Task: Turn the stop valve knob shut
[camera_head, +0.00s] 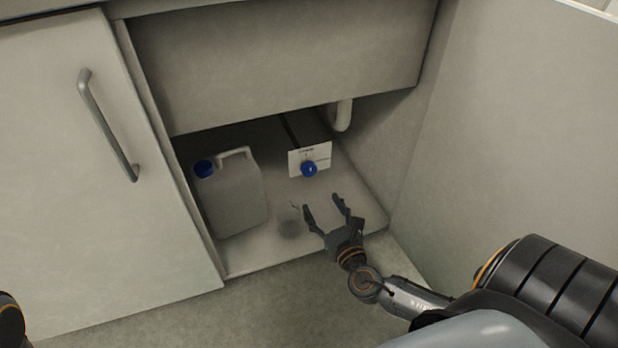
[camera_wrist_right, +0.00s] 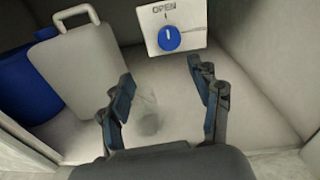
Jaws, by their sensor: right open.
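The stop valve knob (camera_head: 309,169) is round and blue, on a white plate (camera_head: 322,157) at the front of a box inside the open cabinet. In the right wrist view the knob (camera_wrist_right: 169,38) shows a white mark pointing up towards the word OPEN on the plate (camera_wrist_right: 149,18). My right gripper (camera_head: 323,203) is open and empty, in front of the knob and a little below it, apart from it. The right wrist view shows both fingers (camera_wrist_right: 165,88) spread, with the knob beyond them. At the lower left edge of the head view only a dark piece of my body shows; my left gripper's fingers are not visible.
A white pipe (camera_head: 344,114) is behind to the right. A panel (camera_head: 295,60) hangs above the opening. A closed door (camera_head: 80,190) and a side panel (camera_head: 510,130) flank it.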

